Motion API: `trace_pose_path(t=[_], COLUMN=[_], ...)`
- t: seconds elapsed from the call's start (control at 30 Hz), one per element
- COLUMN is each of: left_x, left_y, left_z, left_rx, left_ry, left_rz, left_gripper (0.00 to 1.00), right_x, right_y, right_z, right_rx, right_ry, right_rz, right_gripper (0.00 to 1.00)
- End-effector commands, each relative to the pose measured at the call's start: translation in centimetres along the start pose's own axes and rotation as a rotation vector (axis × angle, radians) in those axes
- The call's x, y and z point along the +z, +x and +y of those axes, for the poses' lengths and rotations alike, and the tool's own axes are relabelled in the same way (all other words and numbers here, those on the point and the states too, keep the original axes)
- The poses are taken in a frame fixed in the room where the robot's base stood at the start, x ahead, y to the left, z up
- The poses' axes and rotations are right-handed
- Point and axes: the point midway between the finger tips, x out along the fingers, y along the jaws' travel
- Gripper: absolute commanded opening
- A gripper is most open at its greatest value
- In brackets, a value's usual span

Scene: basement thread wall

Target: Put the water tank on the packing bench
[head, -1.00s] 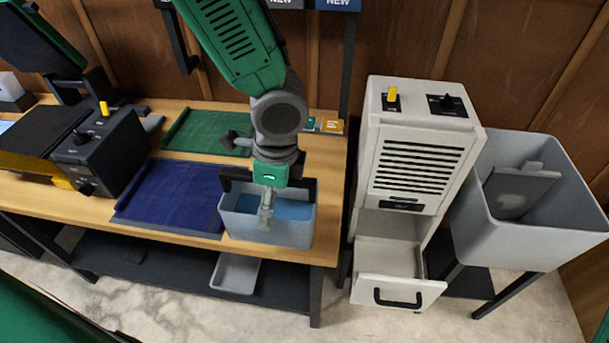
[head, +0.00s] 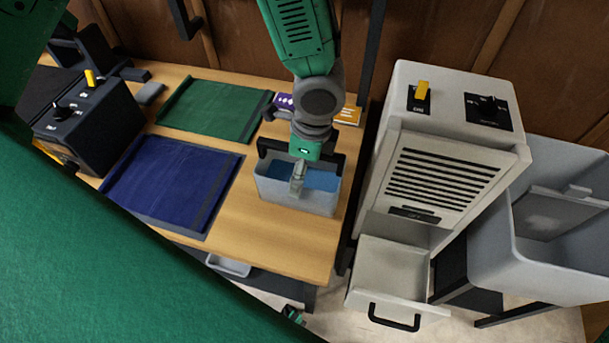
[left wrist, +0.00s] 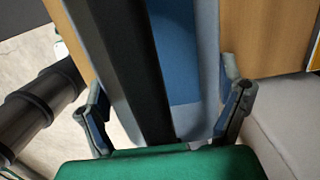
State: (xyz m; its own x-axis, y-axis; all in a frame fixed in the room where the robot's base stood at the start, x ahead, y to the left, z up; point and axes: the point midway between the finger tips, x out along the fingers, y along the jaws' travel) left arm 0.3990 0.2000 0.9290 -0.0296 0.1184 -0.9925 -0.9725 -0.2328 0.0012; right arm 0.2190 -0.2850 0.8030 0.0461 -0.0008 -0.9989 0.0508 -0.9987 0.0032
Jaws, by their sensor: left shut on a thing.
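The water tank (head: 299,197) is a pale grey, open-topped box with blue inside and a black handle (head: 272,147). In the head view it is upright over the right end of the wooden packing bench (head: 262,233). I cannot tell whether its base touches the top. My left gripper (head: 299,180) comes down from above and is shut on the tank. In the left wrist view, its fingers (left wrist: 165,110) stand either side of the black handle bar (left wrist: 128,75) and blue interior (left wrist: 180,50). The exact contact is hidden.
A blue mat (head: 170,180) and a green mat (head: 213,110) lie left of the tank. A dark switch box (head: 88,125) is further left. A tall white machine (head: 440,165) with an open lower drawer (head: 390,285) stands right of the bench, beside a grey bin (head: 540,265).

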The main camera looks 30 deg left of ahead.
Motion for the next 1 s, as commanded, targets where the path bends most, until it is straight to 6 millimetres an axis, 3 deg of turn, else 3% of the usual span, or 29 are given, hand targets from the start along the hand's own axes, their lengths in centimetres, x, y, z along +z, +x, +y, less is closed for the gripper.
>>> trace_pose_path(t=[0.3,0.53,0.57,0.87,1.0], left_x=[-0.6,-0.7,-0.7,-0.5,-0.5], left_y=[3.3,3.6,3.6,3.6,2.4], left_z=[0.1,0.1,0.1,0.1,0.0], left_rx=[-0.001,-0.002,-0.001,-0.001,-0.003], left_ry=[0.002,0.0,0.001,0.0,-0.002], left_rz=[-0.003,-0.002,-0.002,0.0,0.002], left_gripper=[0.35,0.35,0.98,1.0,1.0], right_x=[0.0,0.0,0.0,0.0,0.0], right_y=[0.3,0.3,0.3,0.3,0.1], right_z=[0.0,0.0,0.0,0.0,0.0], right_rx=[0.0,0.0,0.0,0.0,0.0], right_ry=[-0.001,0.0,0.0,0.0,0.0], right_rz=[0.001,0.001,0.001,0.001,0.001], right_gripper=[1.0,1.0,1.0,1.0,1.0])
